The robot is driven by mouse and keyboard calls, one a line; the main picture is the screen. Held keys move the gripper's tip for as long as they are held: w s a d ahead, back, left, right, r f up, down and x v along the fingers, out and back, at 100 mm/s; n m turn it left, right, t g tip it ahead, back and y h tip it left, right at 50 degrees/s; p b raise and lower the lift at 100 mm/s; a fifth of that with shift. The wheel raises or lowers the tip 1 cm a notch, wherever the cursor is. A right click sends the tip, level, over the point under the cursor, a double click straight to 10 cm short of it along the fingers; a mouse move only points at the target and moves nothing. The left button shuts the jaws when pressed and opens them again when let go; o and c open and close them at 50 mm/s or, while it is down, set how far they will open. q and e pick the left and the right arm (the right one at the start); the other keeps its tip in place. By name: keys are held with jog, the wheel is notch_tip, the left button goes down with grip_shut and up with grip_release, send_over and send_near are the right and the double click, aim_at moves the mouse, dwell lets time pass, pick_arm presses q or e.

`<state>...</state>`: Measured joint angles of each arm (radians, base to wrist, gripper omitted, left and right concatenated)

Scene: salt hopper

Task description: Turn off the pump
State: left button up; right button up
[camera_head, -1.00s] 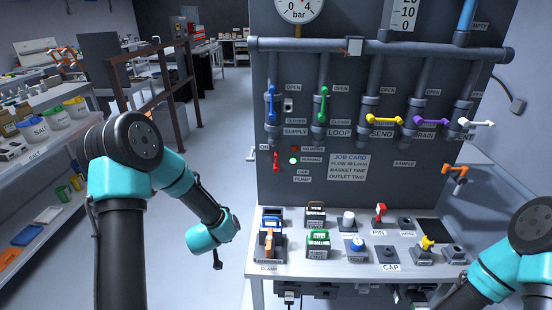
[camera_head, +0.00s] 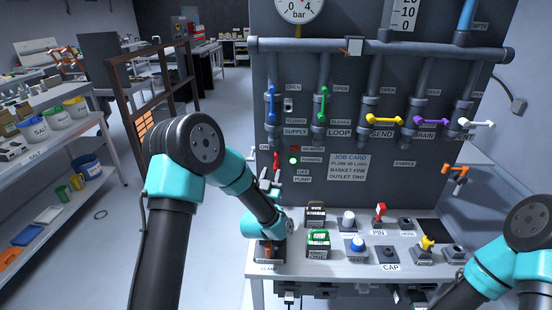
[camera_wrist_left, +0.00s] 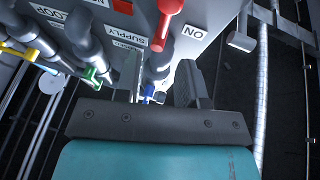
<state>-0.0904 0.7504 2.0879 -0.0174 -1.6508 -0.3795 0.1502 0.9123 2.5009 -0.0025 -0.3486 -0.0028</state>
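The red pump lever (camera_head: 276,160) is on the dark panel, between the ON label and the OFF and PUMP labels (camera_head: 302,175). It also shows in the left wrist view (camera_wrist_left: 168,20) beside the ON label (camera_wrist_left: 193,32). A green lamp (camera_head: 293,160) to its right is lit. My left gripper (camera_head: 270,186) is just below the lever, pointing up at the panel. In the left wrist view its two fingers (camera_wrist_left: 160,88) are apart with nothing held, and the lever is beyond them, apparently untouched. My right arm shows at lower right, but its gripper is out of view.
Blue (camera_head: 272,104) and green (camera_head: 323,104) valve handles hang above the lever. The bench (camera_head: 340,265) below carries several modules; my left forearm covers some at its left end. A job card (camera_head: 350,164) is right of the lamps.

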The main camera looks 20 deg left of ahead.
aim_at(276, 159)
pick_arm(q)
jog(key=shift+w, duration=0.1)
jog(key=shift+x, duration=3.7)
grip_shut()
